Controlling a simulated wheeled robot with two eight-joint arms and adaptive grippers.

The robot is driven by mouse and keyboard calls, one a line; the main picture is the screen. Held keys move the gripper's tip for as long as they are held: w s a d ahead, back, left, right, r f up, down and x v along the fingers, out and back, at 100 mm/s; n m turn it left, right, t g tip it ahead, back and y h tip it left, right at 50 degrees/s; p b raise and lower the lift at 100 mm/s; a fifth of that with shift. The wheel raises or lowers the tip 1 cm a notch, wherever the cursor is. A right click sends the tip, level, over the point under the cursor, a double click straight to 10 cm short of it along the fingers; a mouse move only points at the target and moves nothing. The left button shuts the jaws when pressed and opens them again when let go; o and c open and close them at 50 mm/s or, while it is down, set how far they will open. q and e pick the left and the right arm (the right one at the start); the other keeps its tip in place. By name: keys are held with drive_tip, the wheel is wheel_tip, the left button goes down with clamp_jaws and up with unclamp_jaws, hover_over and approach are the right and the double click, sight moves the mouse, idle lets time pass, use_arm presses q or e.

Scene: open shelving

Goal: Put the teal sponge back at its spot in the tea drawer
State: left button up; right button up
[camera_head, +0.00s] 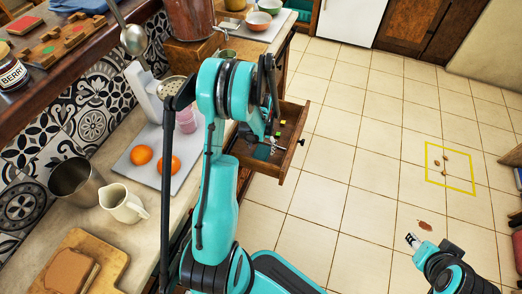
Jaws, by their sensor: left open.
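A wooden drawer (291,160) stands pulled out from the counter, with several small coloured items inside. A small teal patch (262,152) shows in the drawer under my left gripper; it may be the teal sponge, but it is partly covered and too small to be sure. My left gripper (270,141) is open, pointing down over the drawer, and part of it is hidden behind my own arm. Whether it touches the teal patch I cannot tell. My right gripper (413,240) is over the floor at the lower right, well away from the drawer; its finger state is unclear.
The counter on the left holds oranges (141,155), a cream jug (122,203), a metal cup (76,182) and a cutting board (99,259). Yellow lines (450,187) mark a floor patch holding small brown bits. The tiled floor right of the drawer is clear.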

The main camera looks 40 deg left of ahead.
sight(261, 153)
use_arm(q)
drive_tip(key=s+d+r+m+t+p, duration=0.1)
drive_tip(key=d+r+t, duration=0.1)
drive_tip(key=d+r, duration=0.65)
drive_tip(key=s+d+r+m+t+p, duration=0.1)
drive_tip(key=d+r, duration=0.2)
drive_tip(key=r, duration=1)
drive_tip(key=s+d+r+m+t, duration=0.1)
drive_tip(key=s+d+r+t, duration=0.3)
drive_tip(key=s+d, duration=0.6)
drive_tip(key=shift+d+r+m, duration=0.3)
drive_tip(key=shift+r, duration=0.6)
drive_tip(key=shift+a, duration=0.1)
